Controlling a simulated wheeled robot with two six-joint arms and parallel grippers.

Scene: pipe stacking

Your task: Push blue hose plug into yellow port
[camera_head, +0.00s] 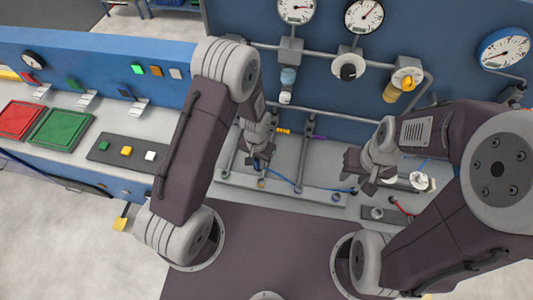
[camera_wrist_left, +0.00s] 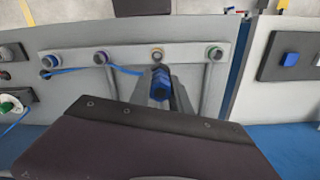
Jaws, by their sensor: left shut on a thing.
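My left gripper (camera_wrist_left: 161,88) is shut on the blue hose plug (camera_wrist_left: 160,82), seen in the left wrist view. The plug is just in front of the yellow-ringed port (camera_wrist_left: 157,54) in the grey port bar; I cannot tell whether they touch. A thin blue hose (camera_wrist_left: 120,69) runs left from near the plug. In the head view my left gripper (camera_head: 259,163) is above the yellow port (camera_head: 261,184), and its fingers mostly hide the plug. The blue hose (camera_head: 315,188) runs right along the bench. My right gripper (camera_head: 358,176) looks open and empty, to the right of the bar.
The port bar (camera_wrist_left: 130,56) also carries a green-ringed port (camera_wrist_left: 213,53) and further ports to the left of the yellow one. Grey pipes stand behind it in the head view.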

